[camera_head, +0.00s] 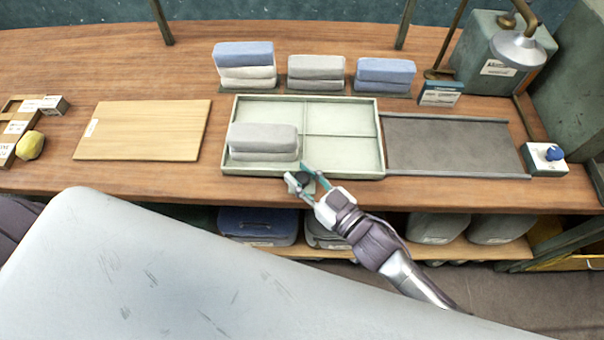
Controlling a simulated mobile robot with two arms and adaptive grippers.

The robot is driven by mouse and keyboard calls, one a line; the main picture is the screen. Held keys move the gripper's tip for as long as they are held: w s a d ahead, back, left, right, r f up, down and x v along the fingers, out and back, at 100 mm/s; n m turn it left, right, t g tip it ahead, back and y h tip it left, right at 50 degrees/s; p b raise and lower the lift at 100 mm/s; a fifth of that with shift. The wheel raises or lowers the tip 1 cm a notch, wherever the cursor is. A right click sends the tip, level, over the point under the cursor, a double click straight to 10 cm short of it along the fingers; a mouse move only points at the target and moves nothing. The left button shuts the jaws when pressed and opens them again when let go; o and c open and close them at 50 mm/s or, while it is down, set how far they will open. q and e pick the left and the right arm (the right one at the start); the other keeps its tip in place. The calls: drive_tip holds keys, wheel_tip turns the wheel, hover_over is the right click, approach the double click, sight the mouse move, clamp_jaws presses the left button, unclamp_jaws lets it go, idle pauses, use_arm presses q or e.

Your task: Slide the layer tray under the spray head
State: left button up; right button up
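The layer tray (342,153) is a shallow pale green tray with low dividers, flat on the wooden table. A grey two-layer block (263,137) lies in its front-left compartment; the other compartments look empty. The spray head (519,48) is a silver cone on a brass pipe at the back right, above and beyond a dark railed plate (450,143) that adjoins the tray's right side. My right gripper (297,172) is at the tray's front wall, left of its middle, fingers apart with nothing clearly held. I cannot tell whether it touches the wall. My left gripper is out of view.
Three block stacks, blue and white (245,65), grey (316,73) and blue (385,75), stand behind the tray. A wooden board (145,130) lies left. A blue-knobbed box (545,158) sits at the plate's right end. The plate is clear.

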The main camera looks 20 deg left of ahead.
clamp_jaws()
drive_tip(key=shift+d, duration=0.1)
drive_tip(key=shift+w+d, duration=0.2)
drive_tip(key=shift+d, duration=0.35)
drive_tip(key=w+d, duration=0.1)
drive_tip(key=d, duration=0.4)
drive_tip(key=w+d, duration=0.2)
drive_tip(key=d, duration=0.3)
drive_tip(key=w+d+p, duration=0.1)
drive_tip(key=d, duration=0.5)
drive_tip(key=shift+w+d, duration=0.1)
drive_tip(key=shift+w, duration=0.25)
drive_tip(key=w+d+b, duration=0.1)
drive_tip(key=d, duration=0.5)
drive_tip(key=w+d+b, duration=0.2)
drive_tip(key=d, duration=0.4)
drive_tip(key=w+d+b, duration=0.1)
drive_tip(key=w+d, duration=0.1)
drive_tip(key=d, duration=0.4)
drive_tip(key=shift+b, duration=0.35)
drive_tip(key=shift+w+d, duration=0.3)
drive_tip(key=shift+d, duration=0.4)
drive_tip(key=shift+r, duration=0.1)
